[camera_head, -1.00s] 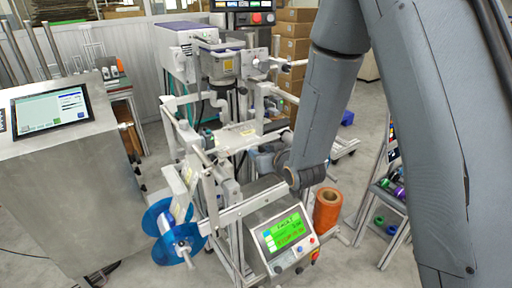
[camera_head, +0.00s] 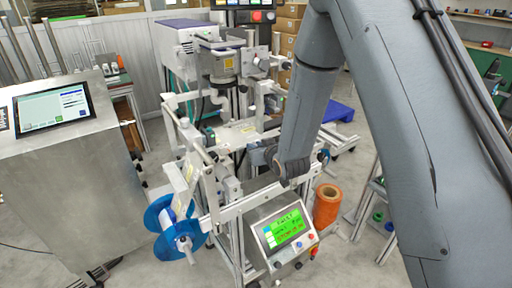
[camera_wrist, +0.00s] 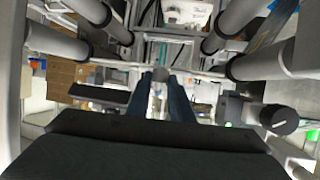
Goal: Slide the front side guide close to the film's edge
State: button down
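The film reel (camera_head: 197,239) has blue flanges and hangs at the machine's front left. Pale film (camera_head: 184,192) rises from it. My gripper (camera_head: 258,153) is over the right part of the labelling machine, behind the front rail; its fingertips are hard to make out in that view. In the wrist view my gripper (camera_wrist: 163,80) shows two dark blue fingers with a gap between them. A small grey post (camera_wrist: 160,75) shows at that gap; I cannot tell whether it is touched. I cannot pick out the front side guide for certain.
Grey rollers (camera_wrist: 258,66) flank the fingers on both sides. A black knob (camera_wrist: 280,119) is at the right. The green-screen control box (camera_head: 284,230) stands below my wrist, with an orange roll (camera_head: 327,205) beside it. A steel cabinet (camera_head: 65,170) is at the left.

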jog(key=shift+w+a+b, duration=0.45)
jog(key=shift+w+b, duration=0.1)
jog(key=shift+w, duration=0.2)
jog(key=c, duration=1.6)
grip_release()
jog(key=shift+o, duration=0.2)
jog(key=shift+s, duration=0.1)
jog(key=b+v, duration=0.1)
jog(key=v, duration=0.6)
jog(key=shift+s+r, duration=0.2)
jog(key=shift+s, duration=0.1)
jog(key=shift+s+d, duration=0.1)
